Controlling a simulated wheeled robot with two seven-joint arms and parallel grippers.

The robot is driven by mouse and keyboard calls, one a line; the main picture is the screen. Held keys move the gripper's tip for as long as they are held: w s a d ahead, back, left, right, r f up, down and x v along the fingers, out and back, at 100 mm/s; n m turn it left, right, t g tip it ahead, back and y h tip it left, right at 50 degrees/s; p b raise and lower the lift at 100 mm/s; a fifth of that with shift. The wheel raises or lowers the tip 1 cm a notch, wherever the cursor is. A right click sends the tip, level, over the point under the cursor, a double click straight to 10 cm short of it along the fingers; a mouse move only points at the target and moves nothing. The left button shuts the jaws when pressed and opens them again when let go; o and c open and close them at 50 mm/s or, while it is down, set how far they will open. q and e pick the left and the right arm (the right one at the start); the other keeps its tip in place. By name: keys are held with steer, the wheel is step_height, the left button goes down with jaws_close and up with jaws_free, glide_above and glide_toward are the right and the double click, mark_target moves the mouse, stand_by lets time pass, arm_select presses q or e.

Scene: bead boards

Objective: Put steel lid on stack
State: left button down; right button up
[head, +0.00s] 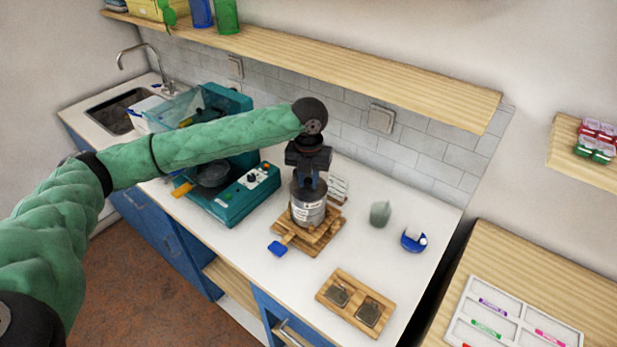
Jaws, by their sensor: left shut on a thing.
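A steel stack (308,209), a cylinder with a pale label, stands upright on a wooden stand (315,239) on the white counter. My left gripper (307,187) comes down from above with its fingers at the top of the stack. It is shut on what I take to be the steel lid, which is mostly hidden by the fingers. I cannot tell whether the lid touches the stack. My right gripper is not in view.
A teal machine (235,195) stands left of the stack. A wooden board with two dark square insets (355,302) lies at front right. A grey-green cup (380,213) and a blue round item (413,240) stand to the right. A wooden shelf (380,75) hangs above.

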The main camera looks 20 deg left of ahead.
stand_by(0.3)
arm_select(q)
steer(key=c, duration=1.1)
jaws_free()
steer(key=shift+c, duration=0.2)
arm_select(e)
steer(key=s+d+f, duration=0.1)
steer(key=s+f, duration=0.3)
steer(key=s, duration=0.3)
arm_select(q)
steer(key=shift+r+b, duration=0.55)
steer(key=shift+r, duration=0.35)
step_height(320, 180, up, 5)
steer(key=shift+f+b, duration=0.1)
steer(key=shift+b, duration=0.9)
steer(key=shift+r, duration=0.6)
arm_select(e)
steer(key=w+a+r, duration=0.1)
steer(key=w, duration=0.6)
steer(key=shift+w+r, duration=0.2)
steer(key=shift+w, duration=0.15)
